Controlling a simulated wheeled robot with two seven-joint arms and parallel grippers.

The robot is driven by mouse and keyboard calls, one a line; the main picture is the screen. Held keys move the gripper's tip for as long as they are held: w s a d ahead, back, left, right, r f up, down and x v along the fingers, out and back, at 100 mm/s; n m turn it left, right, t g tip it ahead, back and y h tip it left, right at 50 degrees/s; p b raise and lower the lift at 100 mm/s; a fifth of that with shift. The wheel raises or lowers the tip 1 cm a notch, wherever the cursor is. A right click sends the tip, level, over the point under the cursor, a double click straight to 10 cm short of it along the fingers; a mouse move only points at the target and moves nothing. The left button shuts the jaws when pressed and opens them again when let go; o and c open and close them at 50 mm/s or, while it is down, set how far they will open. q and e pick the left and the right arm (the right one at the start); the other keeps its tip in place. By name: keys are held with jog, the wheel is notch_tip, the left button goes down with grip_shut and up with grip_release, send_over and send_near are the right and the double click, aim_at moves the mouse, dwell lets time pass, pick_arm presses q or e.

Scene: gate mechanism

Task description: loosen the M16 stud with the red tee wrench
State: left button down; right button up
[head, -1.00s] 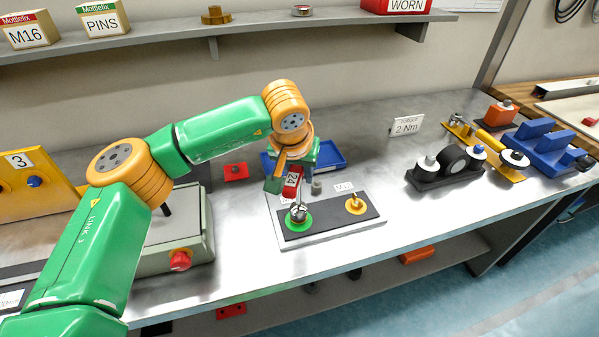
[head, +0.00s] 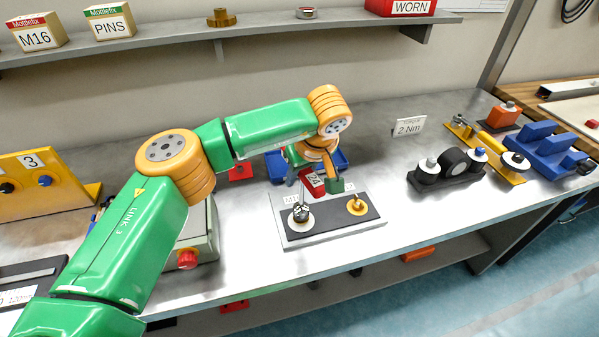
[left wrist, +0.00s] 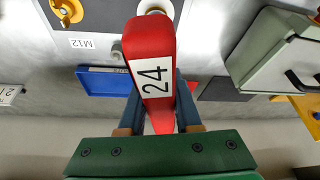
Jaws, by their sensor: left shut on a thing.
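The red tee wrench (head: 317,184), with a white "24" label, is between the fingers of my left gripper (head: 314,180), which is shut on it. In the left wrist view the wrench (left wrist: 152,80) fills the middle. The M16 stud (head: 300,212) stands on a whitish disc at the left of the dark-topped plate (head: 330,222). The wrench shows behind and slightly right of the stud; whether they touch cannot be told. Its lower end is hidden. My right gripper is not in view.
The yellow M12 stud (head: 356,205) stands at the plate's right. A blue tray (head: 276,165) lies behind my gripper. A grey box with a red knob (head: 187,259) stands at left. Rollers (head: 447,165) and blue blocks (head: 548,147) stand at right.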

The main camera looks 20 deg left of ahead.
pick_arm(q)
notch_tip(320, 180, up, 6)
jog(key=p, duration=0.5)
jog(key=shift+r, duration=0.2)
jog(key=shift+f, duration=0.25)
